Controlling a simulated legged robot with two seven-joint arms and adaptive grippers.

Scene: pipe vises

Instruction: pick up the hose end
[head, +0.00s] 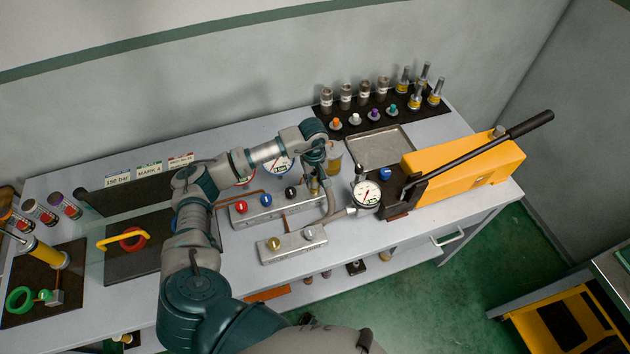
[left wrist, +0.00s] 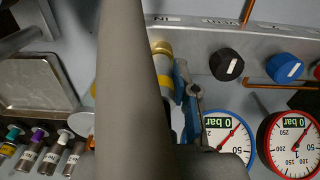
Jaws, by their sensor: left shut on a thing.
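My left gripper (head: 315,168) is over the middle of the bench, pointing down and shut on the hose end. The grey hose (head: 331,203) runs from the gauge by the yellow hand pump up to the gripper. In the left wrist view the hose (left wrist: 128,70) passes large and close to the camera, covering much of the fingers. A brass fitting (left wrist: 161,48) with a yellow band below it shows beside the teal finger (left wrist: 183,88). The exact grip is partly hidden. My right gripper is not in view.
A metal manifold block (head: 273,205) with coloured knobs and a smaller block (head: 292,244) stand close below the gripper. Dial gauges (head: 281,164) stand behind it. The yellow pump (head: 465,165) is at the right. A metal tray (head: 379,147) and rows of fittings lie behind.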

